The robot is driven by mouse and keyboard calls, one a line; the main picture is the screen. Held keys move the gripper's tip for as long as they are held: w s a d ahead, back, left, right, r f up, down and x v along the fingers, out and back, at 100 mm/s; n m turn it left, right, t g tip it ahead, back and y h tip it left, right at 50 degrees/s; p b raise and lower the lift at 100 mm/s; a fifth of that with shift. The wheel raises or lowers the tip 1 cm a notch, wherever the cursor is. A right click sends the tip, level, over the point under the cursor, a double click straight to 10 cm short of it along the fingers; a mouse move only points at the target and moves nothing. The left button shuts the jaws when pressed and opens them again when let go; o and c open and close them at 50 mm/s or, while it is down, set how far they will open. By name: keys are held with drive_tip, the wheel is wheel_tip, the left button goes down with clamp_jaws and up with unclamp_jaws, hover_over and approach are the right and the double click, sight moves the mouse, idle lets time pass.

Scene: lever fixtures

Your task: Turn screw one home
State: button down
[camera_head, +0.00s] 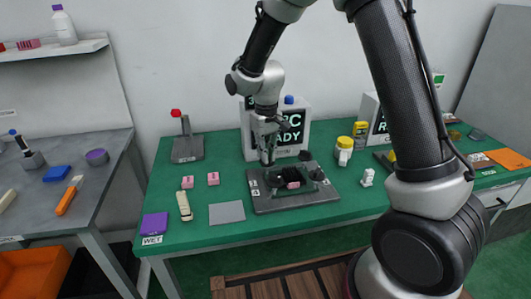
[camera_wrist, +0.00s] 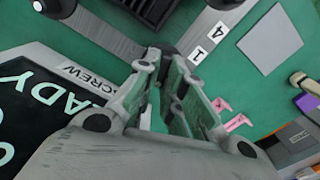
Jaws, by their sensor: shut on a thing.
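A dark plate fixture (camera_head: 300,201) lies on the green table, with black knobs at its corners, one at the back right (camera_head: 305,156) and one at the front right (camera_head: 317,175). A pink block (camera_head: 293,185) sits in its middle opening. My gripper (camera_head: 267,162) points down at the plate's back left corner and is shut on a dark screw knob there. In the wrist view the fingers (camera_wrist: 165,58) close around the dark knob (camera_wrist: 168,48), which they mostly hide. White labels reading 4 and 1 (camera_wrist: 206,42) lie beside it. I cannot tell how far the screw is turned.
A box reading READY (camera_head: 292,130) stands close behind the fixture. A red-knobbed lever stand (camera_head: 187,148) is at the back left. Two pink blocks, a grey pad (camera_head: 227,212) and a purple block (camera_head: 155,223) lie left. A yellow-topped bottle (camera_head: 345,147) stands right.

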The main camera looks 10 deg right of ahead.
drive_tip(key=m, duration=0.6)
drive_tip(key=shift+w+d, duration=0.1)
drive_tip(key=shift+d, duration=0.05)
drive_tip(key=m, duration=0.6)
drive_tip(key=shift+d+m, duration=0.2)
drive_tip(key=shift+m, duration=0.1)
drive_tip(key=c, duration=1.5)
unclamp_jaws()
wheel_tip(320, 180, up, 12)
drive_tip(key=shift+r, duration=0.1)
